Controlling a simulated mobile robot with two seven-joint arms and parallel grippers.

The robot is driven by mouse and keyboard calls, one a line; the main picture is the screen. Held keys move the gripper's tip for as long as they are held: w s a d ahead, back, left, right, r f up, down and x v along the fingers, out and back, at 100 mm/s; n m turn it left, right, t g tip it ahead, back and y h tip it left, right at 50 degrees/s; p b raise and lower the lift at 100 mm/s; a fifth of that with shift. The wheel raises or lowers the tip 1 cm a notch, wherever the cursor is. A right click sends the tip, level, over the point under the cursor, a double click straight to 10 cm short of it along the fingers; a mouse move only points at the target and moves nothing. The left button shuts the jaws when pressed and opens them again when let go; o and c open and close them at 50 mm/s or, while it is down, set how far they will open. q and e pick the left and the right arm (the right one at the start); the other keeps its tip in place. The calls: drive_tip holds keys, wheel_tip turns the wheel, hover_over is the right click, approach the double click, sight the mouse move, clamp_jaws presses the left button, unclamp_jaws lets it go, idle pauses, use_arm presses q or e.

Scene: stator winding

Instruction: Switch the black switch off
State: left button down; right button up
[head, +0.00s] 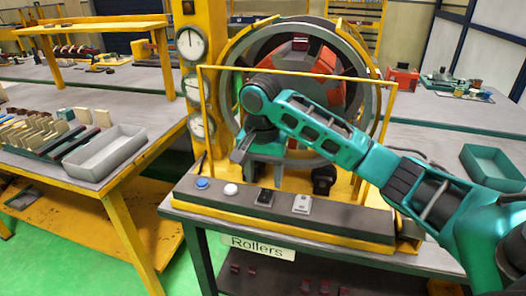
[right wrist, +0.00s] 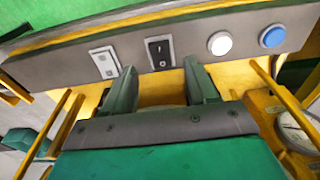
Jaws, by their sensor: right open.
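The black switch (head: 264,197) sits on the dark control panel at the front of the yellow-framed machine. In the right wrist view the black switch (right wrist: 159,53) shows a black rocker on its plate, just beyond the gap between my fingertips. My right gripper (head: 241,152) is above and behind the panel in the head view. In the right wrist view my right gripper (right wrist: 161,75) is open and empty, with its two fingers apart on either side of the switch's line. I see no contact with the switch. My left gripper is not in view.
A grey-white switch (head: 302,203), a white button (head: 231,189) and a blue button (head: 202,183) share the panel. A thin yellow frame (head: 292,73) stands around the machine's big ring (head: 240,65). Gauges (head: 191,43) stand on the yellow post. A grey tray (head: 105,150) is at left.

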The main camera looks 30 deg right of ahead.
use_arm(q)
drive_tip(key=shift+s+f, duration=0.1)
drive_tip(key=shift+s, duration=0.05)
use_arm(e)
wheel_tip(320, 180, up, 8)
drive_tip(key=shift+s+a, duration=0.25)
drive_tip(key=shift+a, duration=0.05)
idle(0.4)
